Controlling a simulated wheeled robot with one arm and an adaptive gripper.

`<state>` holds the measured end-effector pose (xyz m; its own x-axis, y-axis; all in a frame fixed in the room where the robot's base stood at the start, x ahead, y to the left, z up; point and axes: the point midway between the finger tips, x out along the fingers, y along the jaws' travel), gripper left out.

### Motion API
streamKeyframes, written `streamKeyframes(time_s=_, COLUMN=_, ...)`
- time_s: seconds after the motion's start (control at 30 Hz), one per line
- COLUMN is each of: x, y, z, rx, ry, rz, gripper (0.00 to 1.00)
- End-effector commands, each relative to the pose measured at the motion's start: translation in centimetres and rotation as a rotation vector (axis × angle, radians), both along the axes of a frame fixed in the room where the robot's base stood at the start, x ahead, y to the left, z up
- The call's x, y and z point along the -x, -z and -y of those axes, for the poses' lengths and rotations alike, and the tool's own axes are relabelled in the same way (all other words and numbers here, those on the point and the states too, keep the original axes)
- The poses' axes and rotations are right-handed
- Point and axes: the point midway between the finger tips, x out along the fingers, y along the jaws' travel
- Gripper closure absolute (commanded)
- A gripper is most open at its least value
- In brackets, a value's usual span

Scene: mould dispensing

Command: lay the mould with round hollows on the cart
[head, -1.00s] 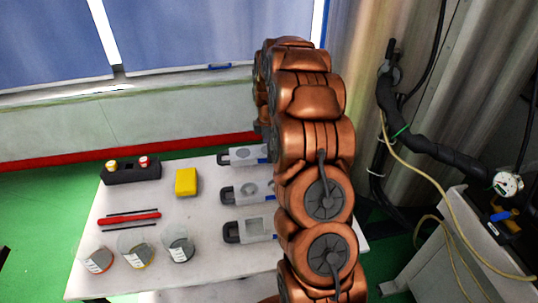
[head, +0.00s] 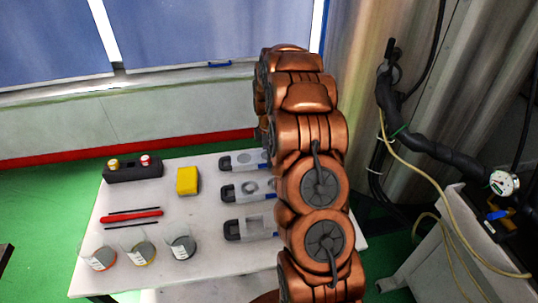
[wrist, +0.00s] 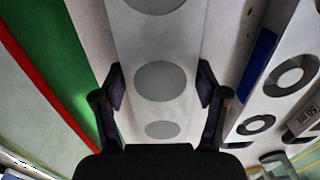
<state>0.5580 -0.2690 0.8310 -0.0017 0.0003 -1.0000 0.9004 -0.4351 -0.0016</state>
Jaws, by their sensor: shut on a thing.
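The mould with round hollows (wrist: 178,112) is a pale grey bar with a row of round hollows. It lies between the two fingers of my gripper (wrist: 160,93) in the wrist view, and the gripper is shut on it. In the head view the dark-handled left end of this mould (head: 246,158) shows at the far end of a row of moulds on the white table (head: 215,262). My arm hides its right part and my gripper. I cannot tell whether the mould touches the table. I cannot make out the cart for sure.
A mould with a ring (head: 246,198) and one with a square hollow (head: 254,235) lie nearer. Cables (head: 450,160) hang at right.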

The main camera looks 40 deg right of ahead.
Motion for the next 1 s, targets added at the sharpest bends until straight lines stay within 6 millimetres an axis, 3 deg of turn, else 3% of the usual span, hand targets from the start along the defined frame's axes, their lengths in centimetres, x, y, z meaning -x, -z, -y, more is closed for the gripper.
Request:
streamKeyframes(time_s=0.27, x=0.0, y=0.0, z=0.0, rx=0.000, ry=0.000, rz=0.001, gripper=0.03)
streamKeyframes(time_s=0.73, x=-0.1, y=-0.6, z=0.0, rx=0.001, ry=0.000, rz=0.002, gripper=0.03)
streamKeyframes(time_s=0.87, x=-0.1, y=-2.2, z=0.0, rx=0.002, ry=0.000, rz=0.004, gripper=0.03)
streamKeyframes(time_s=1.0, x=-0.2, y=-5.1, z=0.1, rx=0.003, ry=0.000, rz=0.009, gripper=0.03)
